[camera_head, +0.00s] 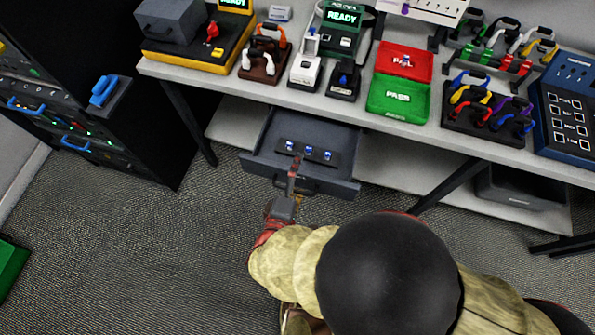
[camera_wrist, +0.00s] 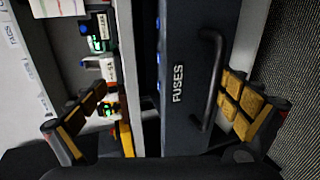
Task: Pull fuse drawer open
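The grey fuse drawer (camera_head: 345,187) under the table stands pulled out, with its inside showing in the head view. A dark strip with three blue-and-white fuses (camera_head: 309,152) lies in it. In the wrist view the dark drawer front (camera_wrist: 178,125) bears the label FUSES, and a dark bar handle (camera_wrist: 212,85) runs along it. My gripper (camera_head: 293,172) is at the drawer's front edge. In the wrist view my gripper (camera_wrist: 167,88) is open, its fingers wide apart, with the drawer front and handle between them. The handle is nearer the right finger; contact cannot be told.
The table (camera_head: 225,86) above carries a red tray (camera_head: 405,56), a green tray (camera_head: 398,106), cable racks (camera_head: 490,107) and devices. A black cabinet (camera_head: 140,125) stands left. A dark bin (camera_head: 520,188) sits under the table at right. Carpet before the drawer is free at left.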

